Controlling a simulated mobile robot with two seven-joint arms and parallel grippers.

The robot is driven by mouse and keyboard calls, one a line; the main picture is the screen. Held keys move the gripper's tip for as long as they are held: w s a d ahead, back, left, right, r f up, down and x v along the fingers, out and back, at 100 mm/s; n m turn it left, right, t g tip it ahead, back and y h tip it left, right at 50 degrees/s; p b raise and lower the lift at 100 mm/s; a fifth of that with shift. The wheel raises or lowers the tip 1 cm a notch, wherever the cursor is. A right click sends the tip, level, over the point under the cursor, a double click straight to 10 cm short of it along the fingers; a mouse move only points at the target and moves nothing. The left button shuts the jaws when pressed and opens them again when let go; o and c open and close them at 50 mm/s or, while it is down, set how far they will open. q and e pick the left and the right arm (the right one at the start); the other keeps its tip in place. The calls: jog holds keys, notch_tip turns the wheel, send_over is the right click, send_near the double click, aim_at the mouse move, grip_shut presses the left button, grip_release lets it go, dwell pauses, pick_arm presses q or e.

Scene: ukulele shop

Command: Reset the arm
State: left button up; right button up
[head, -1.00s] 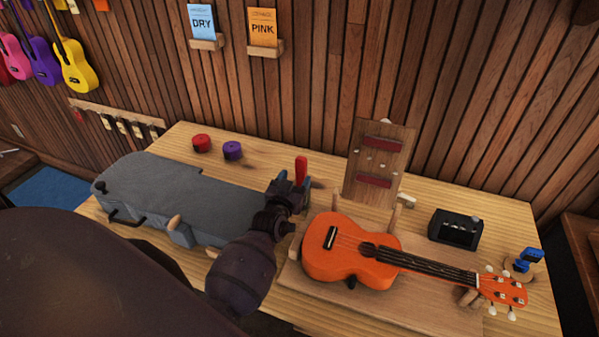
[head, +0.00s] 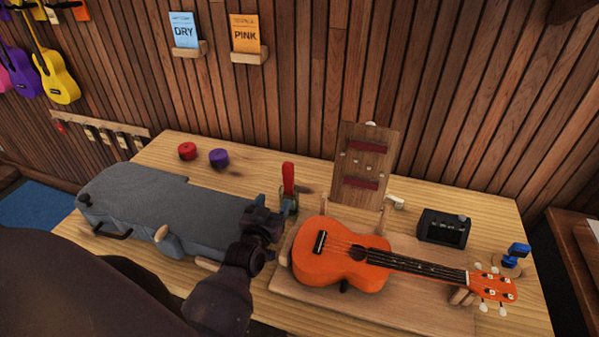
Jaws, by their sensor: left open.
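My left arm comes in from the lower left. Its gripper (head: 268,212) is above the table between the grey case and the orange ukulele. The jaws are open, and I see nothing held in them. A red upright piece (head: 288,178) stands just beyond the gripper, apart from it as far as I can tell. The orange ukulele (head: 325,268) lies on a wooden board (head: 400,308) to the right of the gripper, its neck pointing right. My right gripper is not in view.
The grey case (head: 150,205) fills the table's left side. Red (head: 187,151) and purple (head: 219,158) round items lie behind it. An upright wooden panel (head: 363,160), a black box (head: 443,228) and a blue clip (head: 517,252) stand at the right. Bare tabletop (head: 250,170) shows at the back.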

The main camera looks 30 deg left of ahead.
pick_arm(q)
jog(key=s+d+m+g+h, duration=0.15)
jog(key=s+g, duration=0.25)
jog(key=s, duration=0.4)
jog(key=s+d+m+g+h, duration=0.1)
jog(key=s+d+g, duration=0.2)
jog(key=s+g, duration=0.35)
jog(key=s+d+m+g+h, duration=0.1)
jog(key=s+d+g, duration=0.2)
jog(key=s, duration=0.7)
jog(key=w+f+t, duration=0.2)
jog(key=f, duration=0.1)
jog(key=w+f+t, duration=0.2)
jog(key=f, duration=0.1)
jog(key=w+f+t, duration=0.2)
jog(key=f, duration=0.1)
jog(key=shift+w+a+h, duration=0.1)
jog(key=shift+w+h, duration=0.05)
jog(key=shift+h, duration=0.1)
jog(key=shift+w+f+t, duration=0.15)
jog(key=shift+f+t, duration=0.45)
jog(key=shift+t, duration=0.25)
